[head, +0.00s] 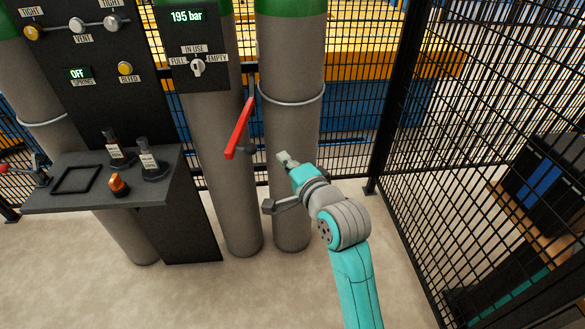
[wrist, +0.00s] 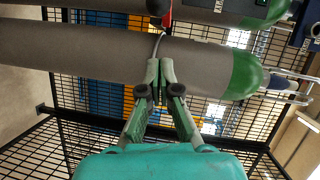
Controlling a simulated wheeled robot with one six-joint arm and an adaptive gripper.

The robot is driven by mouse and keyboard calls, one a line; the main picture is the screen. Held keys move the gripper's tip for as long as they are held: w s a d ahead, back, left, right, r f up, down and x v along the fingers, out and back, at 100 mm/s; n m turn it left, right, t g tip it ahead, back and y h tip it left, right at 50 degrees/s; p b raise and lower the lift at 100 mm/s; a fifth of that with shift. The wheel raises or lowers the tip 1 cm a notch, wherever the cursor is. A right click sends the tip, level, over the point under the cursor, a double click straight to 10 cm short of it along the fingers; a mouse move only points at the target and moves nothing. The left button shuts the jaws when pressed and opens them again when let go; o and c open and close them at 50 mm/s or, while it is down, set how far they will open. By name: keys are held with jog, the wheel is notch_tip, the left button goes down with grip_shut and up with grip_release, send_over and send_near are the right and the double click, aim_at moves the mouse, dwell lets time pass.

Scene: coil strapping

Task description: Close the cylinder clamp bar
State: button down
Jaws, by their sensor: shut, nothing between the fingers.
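The red clamp bar (head: 239,128) slants in front of the gap between two grey gas cylinders, its lower end nearer me. A small dark fitting (head: 250,151) sits just right of its lower end. The right cylinder (head: 290,130) has a thin metal ring around it. My gripper (head: 285,158) is in front of this cylinder, to the right of the bar and apart from it. In the wrist view my gripper (wrist: 160,64) is shut and empty, its tips over the cylinder (wrist: 90,55). Only a small red part of the bar (wrist: 167,18) shows there, beyond the tips.
A grey shelf (head: 110,205) with a tray frame and small bottles juts out at left, below a dark gauge panel (head: 200,90). Black mesh fence (head: 430,180) stands behind and at right. The floor (head: 200,295) in front is clear.

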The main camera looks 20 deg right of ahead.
jog(key=w+a+f, duration=0.1)
jog(key=w+a, duration=0.2)
jog(key=w, duration=0.3)
jog(key=shift+f, duration=0.15)
jog(key=shift+a, duration=0.25)
